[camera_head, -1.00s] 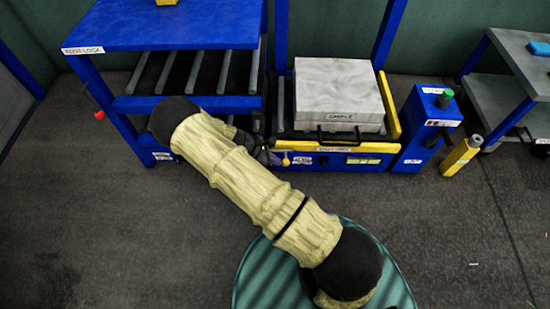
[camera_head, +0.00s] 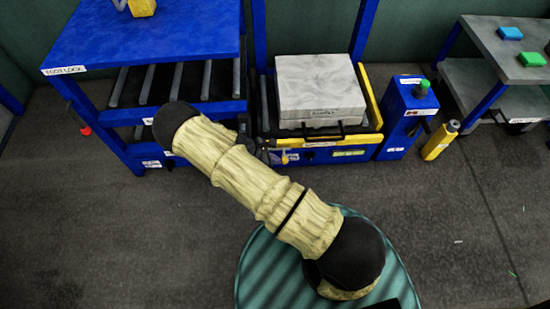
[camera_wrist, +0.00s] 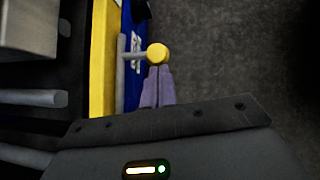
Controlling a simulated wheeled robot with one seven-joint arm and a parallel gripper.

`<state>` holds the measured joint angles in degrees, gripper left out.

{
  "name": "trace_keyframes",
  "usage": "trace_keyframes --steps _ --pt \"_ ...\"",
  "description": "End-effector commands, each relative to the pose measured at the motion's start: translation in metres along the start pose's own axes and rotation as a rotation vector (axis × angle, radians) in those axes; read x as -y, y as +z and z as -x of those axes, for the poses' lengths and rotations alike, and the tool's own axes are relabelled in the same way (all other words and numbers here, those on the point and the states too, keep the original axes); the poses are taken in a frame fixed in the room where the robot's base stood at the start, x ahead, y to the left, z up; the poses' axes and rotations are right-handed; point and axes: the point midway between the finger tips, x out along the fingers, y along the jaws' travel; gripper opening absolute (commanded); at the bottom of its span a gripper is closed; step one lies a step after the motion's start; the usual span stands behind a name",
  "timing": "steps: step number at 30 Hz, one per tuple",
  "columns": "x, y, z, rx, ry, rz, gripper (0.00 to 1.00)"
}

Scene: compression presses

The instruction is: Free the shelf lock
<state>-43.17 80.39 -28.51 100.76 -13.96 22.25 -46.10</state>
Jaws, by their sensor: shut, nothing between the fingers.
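A lock with a round yellow knob (camera_wrist: 157,53) on a grey stem sticks out from the front of the blue and yellow press frame. In the head view its small yellow handle (camera_head: 285,158) shows on the press front, beside a white label. My gripper (camera_wrist: 158,70) is shut and empty. Its purple fingertips are right at the knob in the wrist view and overlap its near edge; whether they touch it I cannot tell. In the head view my gripper (camera_head: 261,153) is small and partly hidden by my arm.
A grey block (camera_head: 320,88) sits on the press, with a black handle (camera_head: 325,134) in front. A blue table with rollers (camera_head: 175,83) and a red knob (camera_head: 86,131) stands left. A blue box (camera_head: 406,117) and yellow cylinder (camera_head: 440,140) stand right. Open floor lies in front.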

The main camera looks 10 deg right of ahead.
Motion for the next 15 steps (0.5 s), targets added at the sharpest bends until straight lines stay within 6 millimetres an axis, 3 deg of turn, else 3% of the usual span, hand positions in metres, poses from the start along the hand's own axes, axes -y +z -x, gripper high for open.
trace_keyframes --steps 8,15 --pt "0.002 0.001 0.002 0.009 -0.009 -0.002 0.0" --pt "-0.001 -0.022 0.032 0.001 -0.005 -0.007 0.0"
